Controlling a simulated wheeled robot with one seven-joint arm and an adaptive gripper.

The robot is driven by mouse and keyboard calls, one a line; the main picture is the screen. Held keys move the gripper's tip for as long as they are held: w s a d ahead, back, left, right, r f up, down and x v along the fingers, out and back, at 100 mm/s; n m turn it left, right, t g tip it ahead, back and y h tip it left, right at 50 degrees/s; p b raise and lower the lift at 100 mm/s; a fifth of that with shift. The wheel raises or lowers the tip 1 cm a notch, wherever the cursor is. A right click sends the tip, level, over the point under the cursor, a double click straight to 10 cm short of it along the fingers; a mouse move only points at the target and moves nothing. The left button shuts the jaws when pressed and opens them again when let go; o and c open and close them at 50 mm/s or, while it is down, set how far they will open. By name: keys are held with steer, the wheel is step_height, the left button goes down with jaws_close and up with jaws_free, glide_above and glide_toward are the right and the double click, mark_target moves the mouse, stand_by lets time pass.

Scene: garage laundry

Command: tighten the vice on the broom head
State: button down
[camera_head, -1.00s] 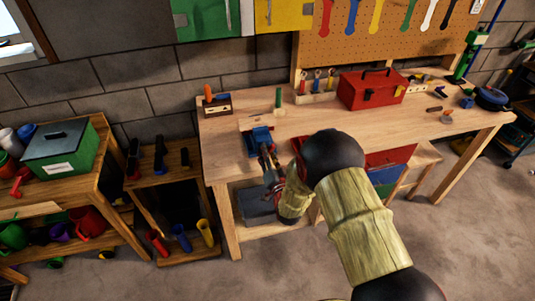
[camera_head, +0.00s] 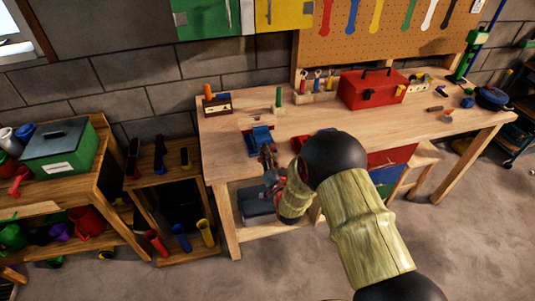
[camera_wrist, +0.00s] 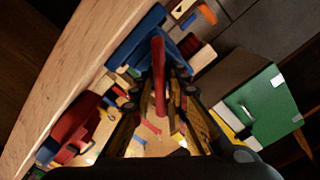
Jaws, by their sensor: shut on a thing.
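The blue vice (camera_head: 257,141) is mounted at the front left edge of the wooden workbench, and its blue body also shows in the wrist view (camera_wrist: 137,40). A red bar (camera_wrist: 158,72), which looks like the vice handle, runs between my fingers in the wrist view. My gripper (camera_wrist: 160,92) is shut on this bar at the vice's front. In the head view my gripper (camera_head: 268,158) is just in front of the vice, partly hidden by my arm. I cannot clearly make out the broom head; a light wooden piece (camera_wrist: 201,54) shows beside the vice.
The workbench (camera_head: 228,143) holds a red toolbox (camera_head: 371,90) and a small tool block (camera_head: 217,105). A low shelf with a green box (camera_head: 62,150) stands at the left. A red drawer (camera_head: 390,156) is under the bench, behind my arm. Floor in front is clear.

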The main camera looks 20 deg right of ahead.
steer(key=m+b, duration=0.2)
steer(key=m, duration=0.1)
steer(key=shift+f, duration=0.2)
steer(key=c, duration=1.9)
jaws_free()
steer(key=shift+s+r, duration=0.1)
steer(key=s, duration=1.2)
steer(key=shift+c, duration=0.3)
